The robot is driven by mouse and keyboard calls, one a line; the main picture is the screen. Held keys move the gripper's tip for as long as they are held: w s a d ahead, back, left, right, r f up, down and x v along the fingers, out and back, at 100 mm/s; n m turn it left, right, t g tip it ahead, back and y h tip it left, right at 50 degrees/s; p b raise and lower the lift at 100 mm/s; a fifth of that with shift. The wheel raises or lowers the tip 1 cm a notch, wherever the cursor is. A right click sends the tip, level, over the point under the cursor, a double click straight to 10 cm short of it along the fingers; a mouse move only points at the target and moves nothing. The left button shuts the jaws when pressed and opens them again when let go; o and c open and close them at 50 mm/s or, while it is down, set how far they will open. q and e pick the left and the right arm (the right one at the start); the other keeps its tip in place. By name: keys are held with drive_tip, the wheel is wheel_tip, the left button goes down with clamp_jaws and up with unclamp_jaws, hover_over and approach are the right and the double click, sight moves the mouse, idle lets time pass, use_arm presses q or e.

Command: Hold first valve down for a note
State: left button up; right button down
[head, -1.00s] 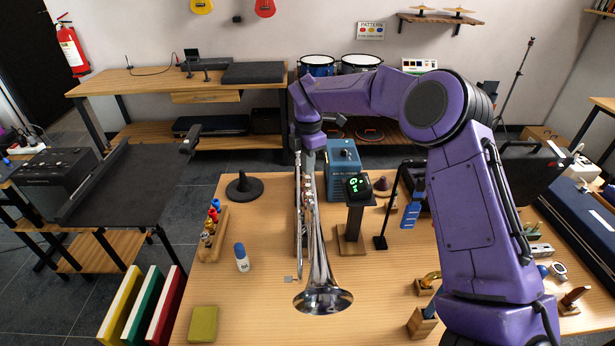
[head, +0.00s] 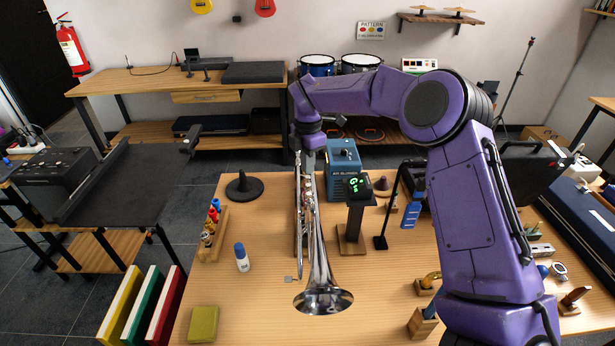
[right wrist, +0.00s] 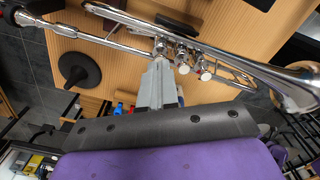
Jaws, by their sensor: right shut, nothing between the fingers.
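A silver trumpet (head: 319,262) is held above the wooden table, its bell toward the near side. In the right wrist view the trumpet (right wrist: 118,42) crosses the picture, bell at right. Three valves show there: the first valve (right wrist: 160,44) at the left, the middle valve (right wrist: 182,66) and the third valve (right wrist: 204,74). My right gripper (right wrist: 160,64) is shut and empty, its fingertips at the first valve. Whether it is pressed down is unclear. In the head view my right gripper (head: 308,152) comes down over the valves. My left gripper is not in view.
A black post with a green-lit display (head: 357,187) stands right of the trumpet, near a blue box (head: 343,157).

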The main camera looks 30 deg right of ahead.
sight(308, 177)
drive_tip(key=shift+f+b, duration=1.4)
drive_tip(key=shift+f, duration=0.2)
drive_tip(key=shift+r, duration=0.2)
wheel_tip(308, 177, up, 7)
drive_tip(key=p, duration=0.4)
drive_tip(key=shift+f, duration=0.1)
drive_tip(key=shift+f, duration=0.1)
idle(0.6)
